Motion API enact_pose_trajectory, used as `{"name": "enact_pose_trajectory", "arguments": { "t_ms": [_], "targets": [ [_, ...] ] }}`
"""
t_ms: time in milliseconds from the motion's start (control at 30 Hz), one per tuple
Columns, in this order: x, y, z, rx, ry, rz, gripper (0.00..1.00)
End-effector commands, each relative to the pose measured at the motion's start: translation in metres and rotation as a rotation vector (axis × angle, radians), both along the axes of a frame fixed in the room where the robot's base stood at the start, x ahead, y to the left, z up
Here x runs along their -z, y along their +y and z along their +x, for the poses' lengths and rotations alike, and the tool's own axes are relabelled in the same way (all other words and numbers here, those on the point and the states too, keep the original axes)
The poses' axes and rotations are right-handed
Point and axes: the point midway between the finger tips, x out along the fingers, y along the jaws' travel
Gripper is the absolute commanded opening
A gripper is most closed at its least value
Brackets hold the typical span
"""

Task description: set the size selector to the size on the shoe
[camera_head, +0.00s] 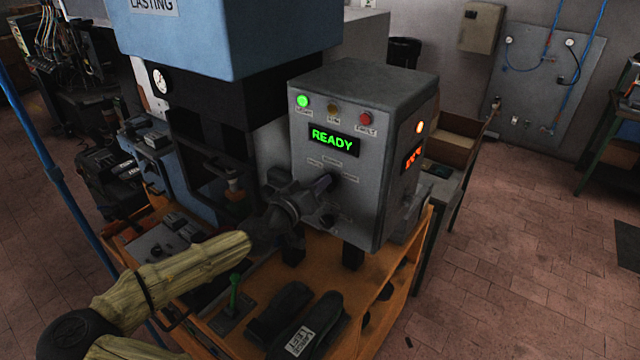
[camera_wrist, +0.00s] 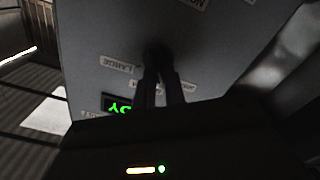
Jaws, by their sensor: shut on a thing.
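The size selector, a dark knob (camera_head: 323,183), is on the front of the grey control box (camera_head: 400,130), below the green READY display. My gripper (camera_head: 312,192) reaches it from the left and covers part of it. In the wrist view, the two dark fingers (camera_wrist: 160,78) are close together and shut on the knob (camera_wrist: 156,50). Small labels surround the knob; one reads LARGE (camera_wrist: 118,65). The knob's pointing direction is hard to tell. Dark shoe forms lie on the orange bench, one (camera_head: 278,310) beside another (camera_head: 321,325) bearing a white label (camera_head: 300,341), whose text is too small to read surely.
The blue LASTING press (camera_head: 230,50) stands left of the box. A green lever (camera_head: 233,290) rises from the bench (camera_head: 385,312) in front of the box. An open cardboard box (camera_head: 455,140) stands behind.

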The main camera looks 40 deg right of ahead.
Motion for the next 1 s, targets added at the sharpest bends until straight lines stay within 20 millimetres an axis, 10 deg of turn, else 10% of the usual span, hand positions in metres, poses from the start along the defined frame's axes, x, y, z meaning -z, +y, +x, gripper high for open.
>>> {"name": "enact_pose_trajectory", "arguments": {
  "t_ms": [867,900,1000],
  "targets": [
    [0.0018,0.0011,0.0025,-0.002,0.208,-0.072,0.0],
    [0.0018,0.0011,0.0025,-0.002,0.207,-0.072,0.2],
    [0.0018,0.001,0.0024,-0.001,0.206,-0.072,0.34]
  ]
}}
